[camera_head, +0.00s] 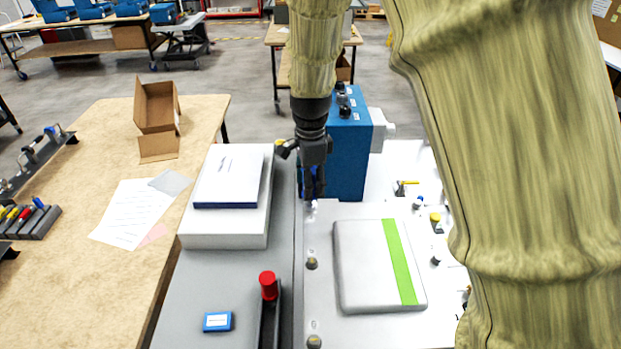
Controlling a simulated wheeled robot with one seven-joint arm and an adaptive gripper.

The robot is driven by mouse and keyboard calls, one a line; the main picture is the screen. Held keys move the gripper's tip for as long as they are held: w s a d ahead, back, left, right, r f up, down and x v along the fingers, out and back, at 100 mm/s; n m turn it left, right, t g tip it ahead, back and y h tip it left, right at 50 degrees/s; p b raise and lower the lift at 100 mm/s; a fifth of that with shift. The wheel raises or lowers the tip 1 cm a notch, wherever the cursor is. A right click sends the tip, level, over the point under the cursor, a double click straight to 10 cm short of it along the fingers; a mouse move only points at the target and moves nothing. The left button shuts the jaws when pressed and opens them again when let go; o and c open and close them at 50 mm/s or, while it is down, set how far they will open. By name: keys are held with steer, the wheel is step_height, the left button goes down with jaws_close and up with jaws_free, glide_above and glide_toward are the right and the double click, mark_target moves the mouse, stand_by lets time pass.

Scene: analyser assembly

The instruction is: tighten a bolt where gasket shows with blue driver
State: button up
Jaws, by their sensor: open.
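My gripper (312,190) points down at the left edge of the light metal plate (322,320), in front of the blue unit. It is open. A blue shape, possibly the blue driver's handle, shows around the fingers; I cannot tell whether it sits between them. A small pale tip shows just below the fingers, close to the plate. Bolts stand along the plate's left edge, one in the middle (312,263) and one near the front (314,341). No gasket can be made out at this size. Another blue-handled tool (39,203) lies in the rack at the far left.
A grey cover with a green stripe (363,265) lies on the plate. The blue unit (347,150) stands behind. A white box with a book (228,177), a red-capped post (268,286) and a small blue box (217,321) are left. My arm hides much of the right.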

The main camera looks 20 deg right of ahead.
steer(key=n+p, duration=0.2)
steer(key=n, duration=0.4)
steer(key=shift+r, duration=0.1)
steer(key=n+p, duration=0.2)
steer(key=n, duration=0.3)
steer(key=n+p, duration=0.2)
steer(key=n, duration=0.4)
steer(key=n+p, duration=0.1)
steer(key=n, duration=0.3)
steer(key=shift+p, duration=0.3)
steer(key=shift+c, duration=0.2)
jaws_close()
